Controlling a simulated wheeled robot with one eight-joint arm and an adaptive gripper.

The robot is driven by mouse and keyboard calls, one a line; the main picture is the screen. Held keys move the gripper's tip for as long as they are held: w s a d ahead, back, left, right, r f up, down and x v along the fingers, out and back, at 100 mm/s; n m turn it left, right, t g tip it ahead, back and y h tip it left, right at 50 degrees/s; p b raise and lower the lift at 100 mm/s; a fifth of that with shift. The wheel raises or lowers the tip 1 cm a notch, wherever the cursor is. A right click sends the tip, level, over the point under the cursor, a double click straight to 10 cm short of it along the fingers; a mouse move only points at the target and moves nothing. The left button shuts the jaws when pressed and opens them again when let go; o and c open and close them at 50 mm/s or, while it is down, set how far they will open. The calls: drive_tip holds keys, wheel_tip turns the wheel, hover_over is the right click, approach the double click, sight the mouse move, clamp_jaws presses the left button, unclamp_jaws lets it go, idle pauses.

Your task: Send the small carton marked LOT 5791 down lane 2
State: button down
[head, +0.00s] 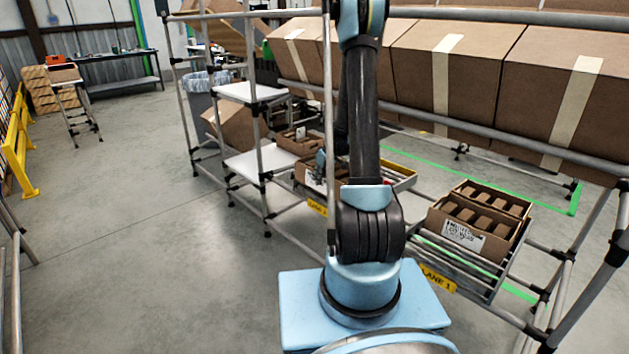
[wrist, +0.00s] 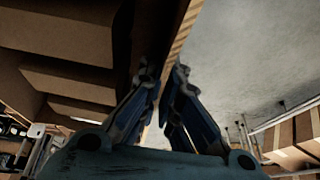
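My gripper (head: 321,158) is at a small open carton (head: 313,178) on the lane marked LANE 2 (head: 317,207); my arm hides part of both. In the wrist view my gripper (wrist: 164,72) has a finger on each side of a carton's wall edge (wrist: 181,36). The fingers are close together and appear closed on it. This carton has a white label, too small to read. Another small carton (head: 297,141) sits behind it. On LANE 1 (head: 437,280), a labelled small carton (head: 470,239) sits tilted with another (head: 497,197) behind it; its lot number is unreadable.
Large taped cartons (head: 445,75) fill the upper shelf behind my arm. A metal rail and posts (head: 590,165) frame the rack. White shelves (head: 255,163) stand left of lane 2. The floor (head: 130,220) at left is open, with a yellow barrier (head: 18,140) beyond.

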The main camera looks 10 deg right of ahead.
drive_tip(key=shift+w+d+f, duration=0.2)
drive_tip(key=shift+w+d, duration=0.25)
drive_tip(key=shift+d, duration=0.1)
drive_tip(key=shift+s+a+f, duration=0.1)
drive_tip(key=shift+f, duration=0.65)
drive_tip(key=shift+s+a+f, duration=0.1)
drive_tip(key=shift+f, duration=0.65)
drive_tip(key=shift+f, duration=0.1)
drive_tip(key=c, duration=1.8)
unclamp_jaws()
drive_tip(key=shift+o, duration=0.2)
drive_tip(key=shift+r, duration=3)
drive_tip(key=shift+o, duration=0.5)
